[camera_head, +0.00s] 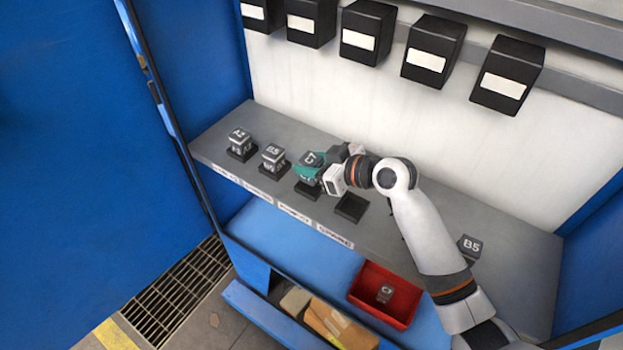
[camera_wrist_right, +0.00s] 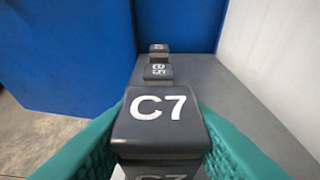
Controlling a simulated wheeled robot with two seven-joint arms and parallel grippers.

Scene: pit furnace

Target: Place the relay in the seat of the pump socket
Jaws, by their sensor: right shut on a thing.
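The relay, a dark grey cube marked C7 (camera_head: 311,158), is between the teal fingers of my right gripper (camera_head: 309,170). In the right wrist view the relay (camera_wrist_right: 160,122) sits upright and level, with a teal finger on each side. It is at the third socket (camera_head: 307,189) from the left on the grey shelf. I cannot tell whether its underside rests in the seat or is just above it. The fourth socket (camera_head: 352,207) is empty. The labels on the shelf front are too small to read surely. My left gripper is not in view.
Relays stand in the first socket (camera_head: 239,140) and the second socket, marked B5 (camera_head: 273,154). Another B5 relay (camera_head: 470,245) is at the shelf's right. A red bin (camera_head: 365,304) below holds another C7 relay (camera_head: 385,292). Black boxes (camera_head: 369,32) hang above.

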